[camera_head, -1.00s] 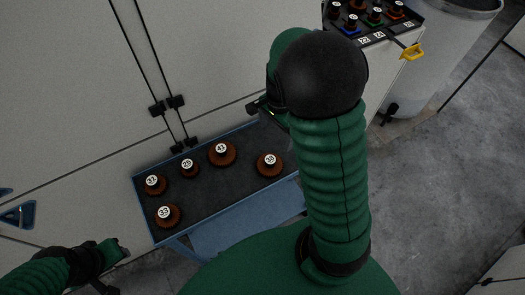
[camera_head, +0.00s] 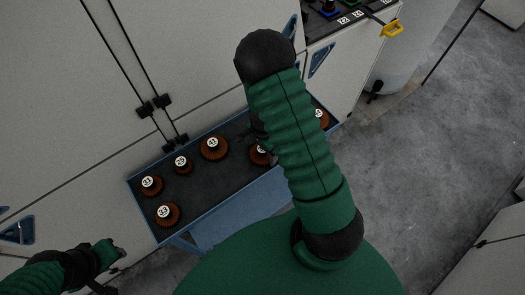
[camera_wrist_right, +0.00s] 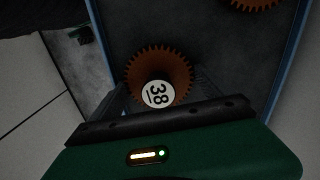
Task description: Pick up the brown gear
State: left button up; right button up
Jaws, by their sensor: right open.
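Several brown gears with numbered white caps lie on a blue-edged tray table (camera_head: 205,183): gear 31 (camera_head: 152,190), gear 29 (camera_head: 184,169), gear 41 (camera_head: 214,154), gear 33 (camera_head: 168,221), gear 38 (camera_head: 258,158) and one at the right end (camera_head: 322,120), partly hidden by my right arm. My right gripper (camera_head: 256,130) is above gear 38, mostly hidden behind its arm. My left gripper (camera_head: 120,251) is at lower left, away from the gears.
A pale cabinet wall (camera_head: 60,120) with black rods stands behind the table. A raised dark tray (camera_head: 325,28) with coloured-base pieces and a yellow handle (camera_head: 392,30) is at upper right. In the right wrist view another brown gear (camera_wrist_right: 254,4) shows at the top edge.

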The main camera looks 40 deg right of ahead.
jog(key=shift+a+r, duration=0.1)
jog(key=shift+a, duration=0.1)
jog(key=shift+c, duration=1.6)
jog(key=shift+d, duration=0.15)
jog(key=c, duration=0.9)
jog(key=shift+c, duration=0.2)
